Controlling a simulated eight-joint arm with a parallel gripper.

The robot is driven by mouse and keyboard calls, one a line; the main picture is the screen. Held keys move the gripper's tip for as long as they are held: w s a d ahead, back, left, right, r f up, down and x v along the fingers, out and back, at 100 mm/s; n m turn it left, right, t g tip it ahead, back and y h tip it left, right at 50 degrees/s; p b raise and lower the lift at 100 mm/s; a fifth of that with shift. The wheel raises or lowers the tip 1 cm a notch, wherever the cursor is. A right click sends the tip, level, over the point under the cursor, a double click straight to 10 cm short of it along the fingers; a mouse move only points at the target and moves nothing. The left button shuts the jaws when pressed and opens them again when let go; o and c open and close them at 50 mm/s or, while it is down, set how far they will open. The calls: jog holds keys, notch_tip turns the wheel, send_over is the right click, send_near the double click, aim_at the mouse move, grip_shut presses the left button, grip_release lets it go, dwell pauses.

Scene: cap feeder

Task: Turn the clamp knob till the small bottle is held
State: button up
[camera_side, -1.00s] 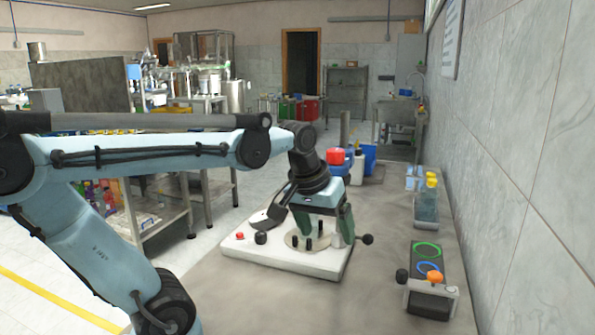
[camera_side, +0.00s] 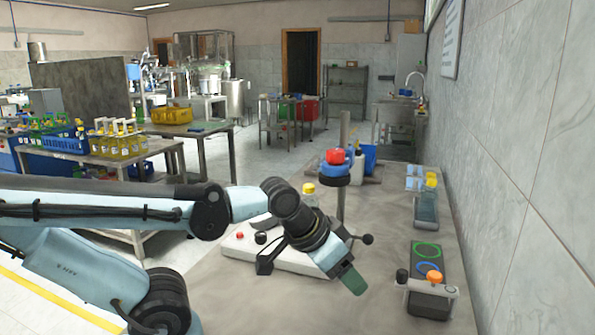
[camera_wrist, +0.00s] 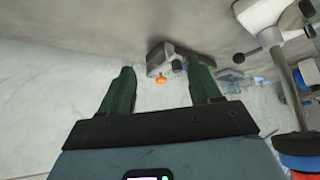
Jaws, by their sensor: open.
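My gripper (camera_side: 357,290) is tilted in front of the white base plate (camera_side: 235,249). In the wrist view its two green fingers (camera_wrist: 162,76) are spread apart with nothing between them. A small bottle (camera_side: 310,199) with a yellow cap stands behind my wrist; its lower part is hidden. A black ball knob (camera_side: 368,239) on a rod sticks out at the plate's right side; a black ball on a rod also shows in the wrist view (camera_wrist: 253,55). I cannot tell for sure which knob works the clamp.
A grey post carries a blue and red head (camera_side: 335,160). A dark block with green and blue rings (camera_side: 428,262) and an orange knob (camera_side: 435,277) sits at right. Yellow-capped bottles stand in a rack (camera_side: 426,207) by the tiled wall. The bench between plate and block is clear.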

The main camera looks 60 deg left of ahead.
notch_tip(320, 180, up, 19)
jog(key=w+a+r+n+g+y, duration=0.1)
jog(key=w+a+r+n, duration=0.1)
jog(key=a+n, duration=0.25)
jog(key=w+a+r+n+g, duration=0.1)
jog(key=a+r+n+g, duration=0.1)
jog(key=a+n, duration=0.3)
jog(key=n+g+h, duration=0.1)
jog(key=n+g, duration=0.3)
jog(key=n, duration=1.1)
send_over(260, 233)
notch_tip(260, 233, down, 4)
jog(key=r, duration=0.1)
notch_tip(260, 233, down, 30)
jog(key=shift+d+f, duration=0.15)
jog(key=shift+f, duration=0.1)
jog(key=shift+c, duration=0.4)
jog(key=c, duration=1)
